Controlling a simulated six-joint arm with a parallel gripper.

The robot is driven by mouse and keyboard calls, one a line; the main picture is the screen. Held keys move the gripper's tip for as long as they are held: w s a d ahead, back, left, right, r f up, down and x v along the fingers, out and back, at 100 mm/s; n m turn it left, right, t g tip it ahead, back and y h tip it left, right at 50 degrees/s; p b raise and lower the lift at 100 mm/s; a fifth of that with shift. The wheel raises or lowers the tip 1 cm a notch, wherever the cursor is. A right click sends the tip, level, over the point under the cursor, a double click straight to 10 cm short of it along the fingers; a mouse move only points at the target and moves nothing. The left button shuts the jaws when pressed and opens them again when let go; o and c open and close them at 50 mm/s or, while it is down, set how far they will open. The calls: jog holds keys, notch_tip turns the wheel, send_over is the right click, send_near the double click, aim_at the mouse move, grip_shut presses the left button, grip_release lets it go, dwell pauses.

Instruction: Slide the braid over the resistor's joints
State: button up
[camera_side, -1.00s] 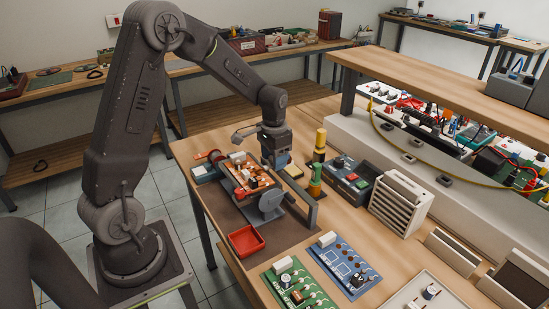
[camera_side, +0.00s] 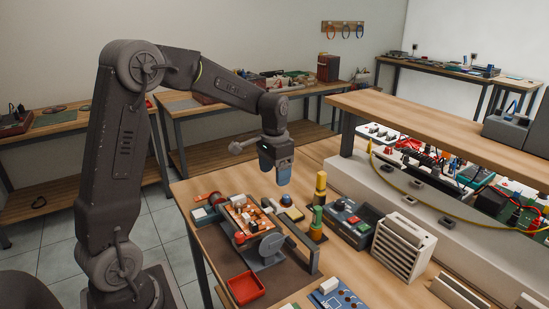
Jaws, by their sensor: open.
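An orange-brown circuit board (camera_side: 258,222) with white parts on it sits in a grey holder (camera_side: 268,248) on a brown mat. A red spool-like thing (camera_side: 215,198) lies at the board's left end; I cannot tell whether it carries the braid. The resistor and its joints are too small to make out. My gripper (camera_side: 283,183) points down, open, in the air behind and to the right of the board, apart from it. The fingers are small in this view, and I see nothing held between them.
A red tray (camera_side: 246,287) lies in front of the holder. Yellow and green posts (camera_side: 318,205), a dark control box (camera_side: 351,222) and a white slotted rack (camera_side: 402,247) stand to the right. A raised shelf (camera_side: 450,125) runs behind them.

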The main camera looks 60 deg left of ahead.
jog(key=shift+r, duration=2.2)
jog(key=s+d+r+t, duration=0.1)
jog(key=s+d+t, duration=0.1)
jog(key=s+d, duration=0.5)
jog(key=s+d+r+t, duration=0.2)
jog(key=s+d, duration=0.6)
jog(key=s, duration=0.5)
jog(key=shift+d+r+t, duration=0.15)
jog(key=shift+r+t, duration=0.1)
jog(key=shift+t, duration=0.55)
